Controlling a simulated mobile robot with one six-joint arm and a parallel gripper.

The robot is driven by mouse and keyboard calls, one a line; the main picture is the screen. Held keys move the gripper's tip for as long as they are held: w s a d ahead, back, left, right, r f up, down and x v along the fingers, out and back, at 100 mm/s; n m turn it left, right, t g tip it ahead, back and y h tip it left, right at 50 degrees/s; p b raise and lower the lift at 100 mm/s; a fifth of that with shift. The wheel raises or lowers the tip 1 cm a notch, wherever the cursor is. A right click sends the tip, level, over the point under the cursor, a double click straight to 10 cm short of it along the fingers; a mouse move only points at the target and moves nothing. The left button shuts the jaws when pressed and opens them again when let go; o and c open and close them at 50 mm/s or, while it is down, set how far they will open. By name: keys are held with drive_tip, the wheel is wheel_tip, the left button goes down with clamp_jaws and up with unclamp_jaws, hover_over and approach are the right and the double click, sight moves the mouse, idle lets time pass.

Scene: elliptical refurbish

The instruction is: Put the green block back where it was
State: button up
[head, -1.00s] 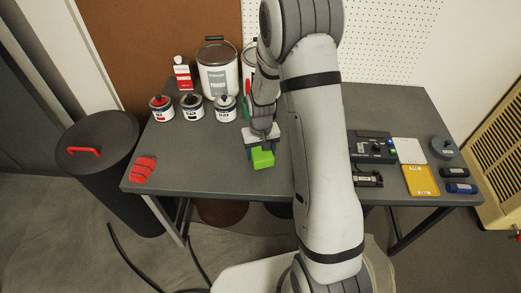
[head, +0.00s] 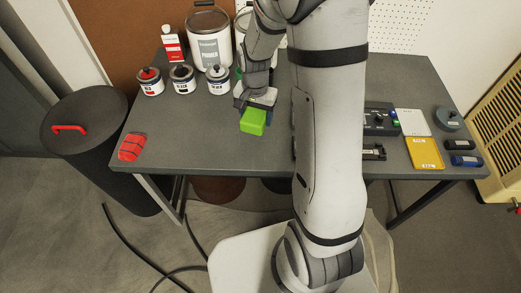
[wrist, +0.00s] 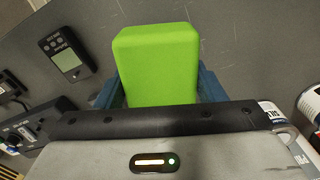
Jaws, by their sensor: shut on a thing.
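The green block (head: 253,122) is a bright green box in front of the row of small paint tins. My gripper (head: 256,108) is shut on it and hides its far part. In the wrist view the green block (wrist: 158,62) stands out between the two blue fingers of my gripper (wrist: 159,88), one on each side. The grey tabletop (head: 205,155) shows below and behind the block. I cannot tell exactly how high the block is above it.
Small paint tins (head: 183,80) and a large primer can (head: 209,42) stand at the back left. A red object (head: 131,147) lies at the front left. A black device (head: 378,120) and a yellow tray (head: 424,153) are on the right. The front left middle is clear.

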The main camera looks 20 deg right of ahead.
sight(259, 123)
drive_tip(key=s+r+m+b, duration=0.1)
drive_tip(key=s+m, duration=0.1)
drive_tip(key=s+r+m+b, duration=0.1)
drive_tip(key=m, duration=0.2)
drive_tip(key=shift+s+r, duration=0.15)
drive_tip(key=shift+s, duration=0.2)
drive_tip(key=shift+s+f+m, duration=0.15)
drive_tip(key=shift+f+m, duration=0.15)
drive_tip(key=shift+f+b, duration=0.65)
drive_tip(key=shift+f, duration=4)
drive_tip(key=o, duration=1.1)
drive_tip(key=shift+o, duration=0.2)
